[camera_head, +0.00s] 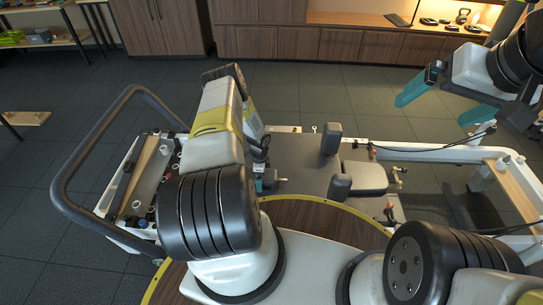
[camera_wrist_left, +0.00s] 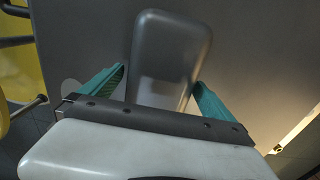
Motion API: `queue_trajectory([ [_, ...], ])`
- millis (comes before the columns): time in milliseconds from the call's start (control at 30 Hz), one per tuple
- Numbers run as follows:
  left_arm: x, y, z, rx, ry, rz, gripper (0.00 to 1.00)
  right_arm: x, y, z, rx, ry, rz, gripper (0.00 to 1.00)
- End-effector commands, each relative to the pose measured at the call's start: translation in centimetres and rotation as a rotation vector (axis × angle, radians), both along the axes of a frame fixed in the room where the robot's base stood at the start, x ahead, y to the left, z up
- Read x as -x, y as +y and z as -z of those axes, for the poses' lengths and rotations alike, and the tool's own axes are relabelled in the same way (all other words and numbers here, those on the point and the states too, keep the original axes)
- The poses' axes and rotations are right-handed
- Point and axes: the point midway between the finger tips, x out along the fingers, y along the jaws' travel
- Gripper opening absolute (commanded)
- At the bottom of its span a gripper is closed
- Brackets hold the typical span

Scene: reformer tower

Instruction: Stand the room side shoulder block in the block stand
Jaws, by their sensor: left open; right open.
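Two dark grey shoulder blocks stand on the grey reformer carriage (camera_head: 300,152), one farther back (camera_head: 331,138) and one nearer (camera_head: 340,187). I cannot tell which is the room side one. In the left wrist view a grey rounded pad (camera_wrist_left: 170,60) lies between the open teal fingers of my left gripper (camera_wrist_left: 160,92), with gaps on both sides. In the head view my left gripper (camera_head: 262,182) is mostly hidden by my arm, low over the carriage. My right gripper (camera_head: 442,103) is open and empty, raised at the upper right. I cannot make out the block stand.
A headrest (camera_head: 364,175) sits beside the blocks. A black foot bar (camera_head: 70,180) loops up at the left. A round wooden top with a yellow rim (camera_head: 310,215) is close in front. White frame rails (camera_head: 430,155) run at the right. Floor behind the reformer is clear.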

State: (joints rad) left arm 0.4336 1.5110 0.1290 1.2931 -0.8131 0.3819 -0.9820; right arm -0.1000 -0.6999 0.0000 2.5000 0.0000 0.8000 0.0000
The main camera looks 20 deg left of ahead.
Motion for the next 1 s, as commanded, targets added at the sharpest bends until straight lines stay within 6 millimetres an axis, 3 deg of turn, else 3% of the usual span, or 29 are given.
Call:
queue_trajectory([
  [67,0.0,0.0,0.0,0.000,0.000,0.000,0.98,0.0,0.0,0.0,0.000,0.000,0.000,1.00],
  [533,0.0,0.0,-0.1,0.000,0.000,-0.001,0.06,0.0,0.0,0.0,0.000,0.000,0.000,1.00],
  [1000,-0.2,0.0,-1.2,-0.001,-0.003,-0.001,0.04,0.0,0.0,0.0,0.000,0.000,0.000,1.00],
])
